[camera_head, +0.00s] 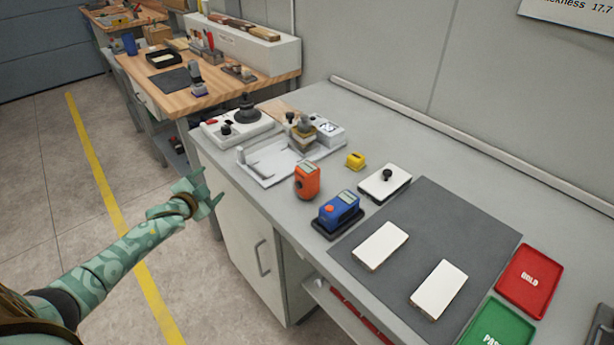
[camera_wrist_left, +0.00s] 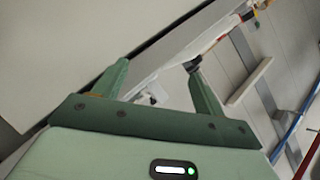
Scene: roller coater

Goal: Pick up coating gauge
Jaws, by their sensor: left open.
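Two handheld devices with small screens stand on the grey bench: an orange one (camera_head: 307,180) and a blue one (camera_head: 339,210) in a dark cradle. I cannot tell from their looks which is the coating gauge. My left gripper (camera_head: 210,186) is open and empty, left of the bench's front edge and apart from both devices. In the left wrist view its two fingers (camera_wrist_left: 158,72) are spread, with nothing between them held. Neither device can be made out in that view. My right gripper is not in view.
A red tray (camera_head: 530,280) and green tray (camera_head: 490,325) lie at right. Open floor lies left.

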